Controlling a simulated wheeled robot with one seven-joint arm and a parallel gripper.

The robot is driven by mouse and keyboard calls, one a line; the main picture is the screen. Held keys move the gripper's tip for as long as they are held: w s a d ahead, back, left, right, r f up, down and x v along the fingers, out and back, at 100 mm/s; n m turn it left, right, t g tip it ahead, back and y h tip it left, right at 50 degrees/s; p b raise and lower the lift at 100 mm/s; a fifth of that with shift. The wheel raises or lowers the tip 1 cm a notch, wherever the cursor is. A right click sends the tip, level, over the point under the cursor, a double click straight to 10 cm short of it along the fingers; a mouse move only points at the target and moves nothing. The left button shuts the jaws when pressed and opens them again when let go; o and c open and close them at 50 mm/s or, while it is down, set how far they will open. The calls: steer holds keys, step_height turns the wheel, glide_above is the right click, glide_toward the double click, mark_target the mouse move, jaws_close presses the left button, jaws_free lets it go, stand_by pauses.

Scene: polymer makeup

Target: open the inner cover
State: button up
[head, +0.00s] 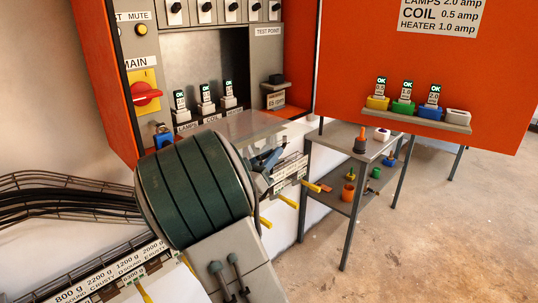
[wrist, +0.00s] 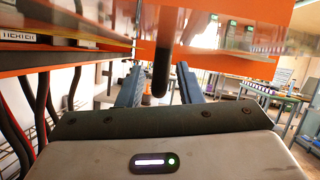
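A clear sheet (head: 243,124), which looks like the inner cover, juts out from the lower front of the orange cabinet in the head view. Its hinge line and exact tilt are hard to make out. My gripper (head: 268,160) is just below and in front of this sheet, partly hidden by my arm. In the wrist view my gripper (wrist: 159,84) has its two blue fingers apart. A dark rounded knob or handle (wrist: 161,72) hangs down between them from a panel above, with gaps visible at both sides. Whether a finger touches it cannot be told.
The orange door (head: 400,60) stands open at the right, with a shelf (head: 418,121) of coloured fuses. A red rotary switch (head: 146,93) and a blue padlock (head: 163,138) are at the left. A grey rack (head: 345,215) stands below; open floor is at right.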

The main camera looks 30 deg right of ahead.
mark_target(263, 145)
jaws_close()
step_height(263, 145, up, 5)
steer(key=n+t+y+p, duration=0.1)
steer(key=n+p, duration=0.2)
steer(key=p, duration=0.5)
steer(key=shift+f, duration=0.3)
jaws_free()
